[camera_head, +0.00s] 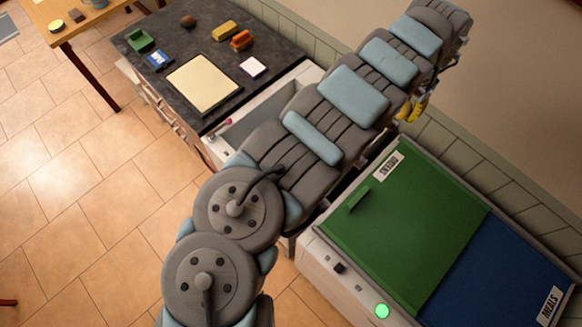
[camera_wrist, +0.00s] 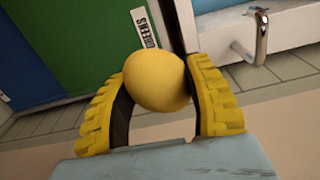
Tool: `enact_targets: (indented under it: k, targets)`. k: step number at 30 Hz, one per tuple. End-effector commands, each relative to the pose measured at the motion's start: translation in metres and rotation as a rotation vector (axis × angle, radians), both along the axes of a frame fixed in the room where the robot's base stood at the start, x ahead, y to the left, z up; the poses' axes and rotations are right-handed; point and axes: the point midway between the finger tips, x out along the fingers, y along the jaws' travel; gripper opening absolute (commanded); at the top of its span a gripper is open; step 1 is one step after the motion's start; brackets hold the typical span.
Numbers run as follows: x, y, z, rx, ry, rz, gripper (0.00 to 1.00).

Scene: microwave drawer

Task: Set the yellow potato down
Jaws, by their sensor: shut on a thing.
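The yellow potato (camera_wrist: 158,80) is a smooth, rounded yellow lump in the wrist view. My gripper (camera_wrist: 158,70) has its two ridged yellow fingers closed on the potato from both sides. In the head view my gripper (camera_head: 416,108) shows only partly, at the right of my arm near the wall, above the far edge of the green panel. I cannot make out the potato in the head view; my arm and fingers hide it.
A green panel (camera_head: 400,230) marked GREENS adjoins a blue panel (camera_head: 500,265) marked MEALS. A dark counter (camera_head: 160,85) holds a cream board (camera_head: 203,82) and several small objects. A metal handle (camera_wrist: 261,40) shows in the wrist view.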

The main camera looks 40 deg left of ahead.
Motion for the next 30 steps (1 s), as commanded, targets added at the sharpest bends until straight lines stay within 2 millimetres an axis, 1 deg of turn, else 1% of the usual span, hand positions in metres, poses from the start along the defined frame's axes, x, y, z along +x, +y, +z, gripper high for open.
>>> enact_targets:
  k: [1,5,6,13,18,23,24,29,30]
  targets:
    - [-0.003,0.012,-0.027,-0.001,0.002,-0.007,0.12]
    - [-0.01,0.039,-0.07,0.0,0.0,-0.036,0.12]
    - [-0.013,0.048,-0.084,0.0,0.0,-0.046,0.12]
    - [-0.032,0.094,-0.16,0.002,-0.003,-0.102,0.12]
    - [-0.051,0.127,-0.217,0.003,-0.003,-0.143,0.12]
    - [-0.071,0.156,-0.269,0.004,-0.002,-0.184,0.12]
    - [-0.077,0.163,-0.283,0.005,-0.003,-0.195,0.12]
    - [-0.1,0.189,-0.335,0.007,-0.001,-0.237,0.12]
    - [-0.106,0.196,-0.348,0.008,-0.002,-0.249,0.12]
